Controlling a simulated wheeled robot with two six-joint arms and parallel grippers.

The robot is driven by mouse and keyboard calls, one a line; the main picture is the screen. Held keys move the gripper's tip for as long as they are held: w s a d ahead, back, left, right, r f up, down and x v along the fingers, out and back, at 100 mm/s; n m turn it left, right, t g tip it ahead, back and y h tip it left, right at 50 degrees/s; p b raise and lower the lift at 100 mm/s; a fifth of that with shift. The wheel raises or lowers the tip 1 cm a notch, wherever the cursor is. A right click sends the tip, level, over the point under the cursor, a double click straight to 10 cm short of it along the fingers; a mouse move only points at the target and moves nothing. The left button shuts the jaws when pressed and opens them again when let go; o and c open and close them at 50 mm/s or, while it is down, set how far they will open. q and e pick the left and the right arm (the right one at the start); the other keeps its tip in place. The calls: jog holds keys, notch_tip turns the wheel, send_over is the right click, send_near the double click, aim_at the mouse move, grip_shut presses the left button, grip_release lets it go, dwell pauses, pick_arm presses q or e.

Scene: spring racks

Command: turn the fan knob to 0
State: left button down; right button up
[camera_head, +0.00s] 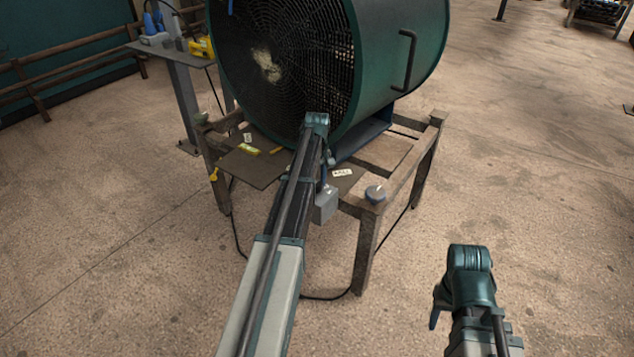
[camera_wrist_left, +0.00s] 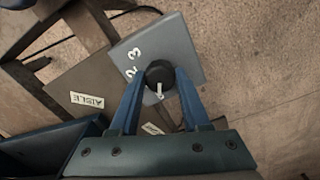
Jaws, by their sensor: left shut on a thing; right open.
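The fan knob (camera_wrist_left: 158,74) is black and round with a white pointer, on a grey control box (camera_wrist_left: 185,50) marked with a 2 and a 3. The pointer points down in the left wrist view, towards my palm. My left gripper (camera_wrist_left: 161,80) is shut on the knob, one blue finger on each side. In the head view the control box (camera_head: 326,203) hangs at the front of the stand, and my arm hides the knob. The big green fan (camera_head: 385,50) stands above. My right gripper (camera_head: 437,308) is open and empty over the floor at lower right, partly hidden.
The fan rests on a worn wooden stand (camera_head: 366,240). An "AISLE" label (camera_wrist_left: 87,100) lies near the box. A side table (camera_head: 180,55) with tools stands at back left.

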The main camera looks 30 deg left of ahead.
aim_at(317, 183)
pick_arm(q)
jog(key=shift+c, duration=1.8)
grip_release()
notch_tip(317, 183, up, 14)
jog(key=p, duration=1.3)
jog(key=shift+p, duration=0.4)
jog(key=shift+f, duration=0.15)
